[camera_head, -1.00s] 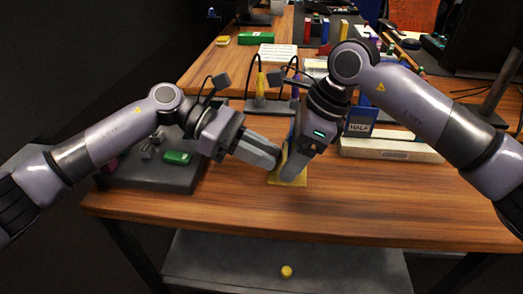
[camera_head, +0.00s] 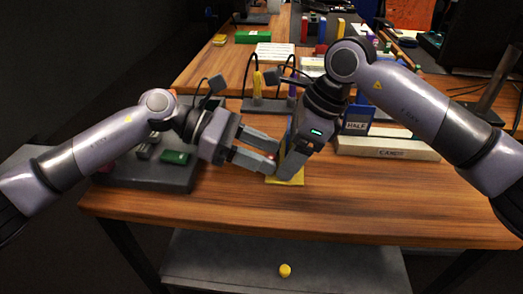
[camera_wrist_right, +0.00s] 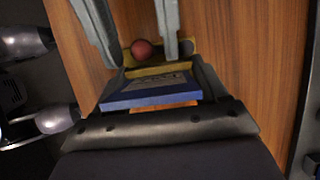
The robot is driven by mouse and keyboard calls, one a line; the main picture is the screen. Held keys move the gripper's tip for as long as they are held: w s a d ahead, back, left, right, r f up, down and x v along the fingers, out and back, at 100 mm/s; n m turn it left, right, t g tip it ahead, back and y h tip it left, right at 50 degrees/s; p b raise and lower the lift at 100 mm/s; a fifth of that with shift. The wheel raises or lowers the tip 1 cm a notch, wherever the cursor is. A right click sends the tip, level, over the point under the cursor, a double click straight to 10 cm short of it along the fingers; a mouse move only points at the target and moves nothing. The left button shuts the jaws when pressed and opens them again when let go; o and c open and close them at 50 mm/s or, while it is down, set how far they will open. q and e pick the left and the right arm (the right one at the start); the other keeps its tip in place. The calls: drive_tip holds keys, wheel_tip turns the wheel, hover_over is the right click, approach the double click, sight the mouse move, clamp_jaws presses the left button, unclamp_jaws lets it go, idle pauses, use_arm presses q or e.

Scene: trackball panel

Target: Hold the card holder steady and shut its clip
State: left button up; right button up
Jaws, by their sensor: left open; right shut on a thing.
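The card holder has a yellow base (camera_head: 293,180) on the table's front part and a blue panel (camera_wrist_right: 150,92) in the right wrist view. My right gripper (camera_head: 287,166) comes down over it and is shut on it, one finger on each side. A red ball-shaped knob (camera_wrist_right: 142,49), seemingly part of the clip, sits at the holder's yellow far part. My left gripper (camera_head: 275,156) is open, its fingers spread on either side of the knob; I cannot tell whether they touch it. The clip's position is mostly hidden.
A dark tray (camera_head: 150,178) with a green block (camera_head: 175,157) lies at the left. A white box (camera_head: 390,147) and a blue "HALF" card stand (camera_head: 358,120) are at the right. A cable stand (camera_head: 267,105) is behind. The table's front right is clear.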

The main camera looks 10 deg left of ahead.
use_arm(q)
drive_tip(key=v, duration=1.2)
drive_tip(key=shift+w, duration=0.1)
drive_tip(key=a+r, duration=0.6)
drive_tip(key=a, duration=0.1)
drive_tip(key=shift+a, duration=0.25)
idle(0.4)
drive_tip(key=shift+w, duration=0.1)
use_arm(e)
drive_tip(key=o, duration=1)
drive_tip(key=shift+r, duration=0.1)
